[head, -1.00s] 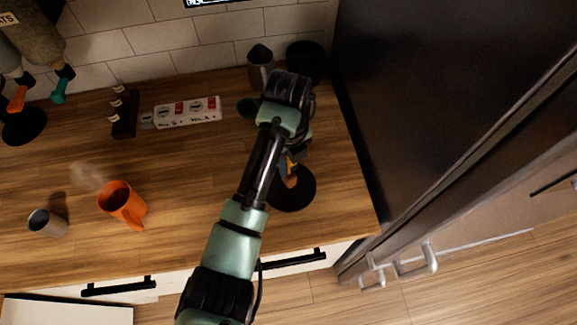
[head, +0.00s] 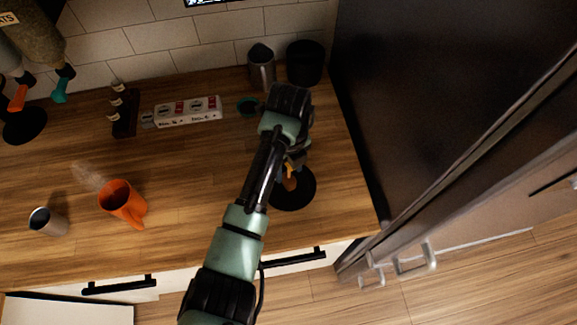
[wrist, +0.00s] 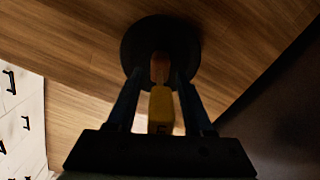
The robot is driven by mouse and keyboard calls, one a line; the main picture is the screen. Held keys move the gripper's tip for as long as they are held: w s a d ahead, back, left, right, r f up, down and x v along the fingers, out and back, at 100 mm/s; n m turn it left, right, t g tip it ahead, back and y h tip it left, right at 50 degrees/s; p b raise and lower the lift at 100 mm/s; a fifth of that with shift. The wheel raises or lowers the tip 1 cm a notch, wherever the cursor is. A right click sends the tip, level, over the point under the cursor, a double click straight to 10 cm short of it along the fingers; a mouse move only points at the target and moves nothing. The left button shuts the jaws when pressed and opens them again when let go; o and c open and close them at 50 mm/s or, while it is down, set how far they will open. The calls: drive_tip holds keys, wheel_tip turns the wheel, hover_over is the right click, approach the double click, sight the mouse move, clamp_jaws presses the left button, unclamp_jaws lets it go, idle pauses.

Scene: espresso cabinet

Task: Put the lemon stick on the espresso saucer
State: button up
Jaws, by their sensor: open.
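A dark round disc, which looks like the saucer, lies on the wooden counter near its front right in the head view (head: 304,196); it also shows in the wrist view (wrist: 184,40). My gripper (wrist: 158,76) is open above the disc, fingers pointing at it. A yellow stick (wrist: 160,106), apparently the lemon stick, is between the fingers, with an orange-brown part (wrist: 160,68) at its far end over the disc. In the head view the orange-brown part (head: 290,183) shows against the disc. Whether it touches the disc cannot be told.
An orange mug (head: 122,201) and a grey cup (head: 46,222) stand at the left. A dark fridge (head: 400,90) borders the right.

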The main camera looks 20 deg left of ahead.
wheel_tip(320, 180, up, 11)
drive_tip(key=shift+r+p, duration=0.1)
drive_tip(key=shift+p, duration=0.6)
drive_tip(key=shift+r+p, duration=0.45)
drive_tip(key=shift+r, duration=0.15)
drive_tip(key=shift+f, duration=0.1)
